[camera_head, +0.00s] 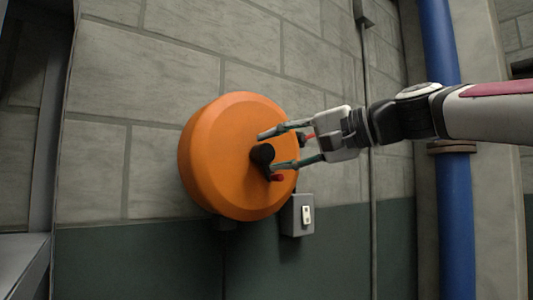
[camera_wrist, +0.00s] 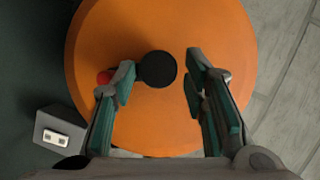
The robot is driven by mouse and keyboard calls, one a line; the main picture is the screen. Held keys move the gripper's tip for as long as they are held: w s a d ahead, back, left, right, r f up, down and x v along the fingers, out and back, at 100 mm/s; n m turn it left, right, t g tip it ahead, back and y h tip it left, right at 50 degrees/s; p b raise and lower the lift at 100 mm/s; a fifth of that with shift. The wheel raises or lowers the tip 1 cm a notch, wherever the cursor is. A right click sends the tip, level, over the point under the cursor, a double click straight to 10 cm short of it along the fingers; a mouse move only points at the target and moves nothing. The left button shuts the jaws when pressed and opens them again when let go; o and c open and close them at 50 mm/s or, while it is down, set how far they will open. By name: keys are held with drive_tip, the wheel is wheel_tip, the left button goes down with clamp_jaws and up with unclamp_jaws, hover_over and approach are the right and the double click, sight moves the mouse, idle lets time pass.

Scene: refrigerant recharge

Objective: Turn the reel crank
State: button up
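The orange reel (camera_head: 215,150) is a round drum on the block wall. It fills much of the wrist view (camera_wrist: 215,30). A black knob-like hub (camera_head: 261,154) stands at its face and shows in the wrist view (camera_wrist: 157,69). A red crank grip (camera_head: 277,177) is just below the hub; in the wrist view the red part (camera_wrist: 104,77) is partly hidden behind the left finger. My gripper (camera_head: 268,151) is open in front of the reel, its fingers (camera_wrist: 159,68) on either side of the hub, with visible gaps. I cannot tell whether a finger touches the red grip.
A grey switch box (camera_head: 297,215) is on the wall below right of the reel, and shows in the wrist view (camera_wrist: 60,130). A thin conduit (camera_head: 373,220) and a thick blue pipe (camera_head: 457,220) run vertically to the right. The wall left of the reel is clear.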

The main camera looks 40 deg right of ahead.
drive_tip(key=v, duration=1)
drive_tip(key=shift+o, duration=0.6)
drive_tip(key=shift+a, duration=0.1)
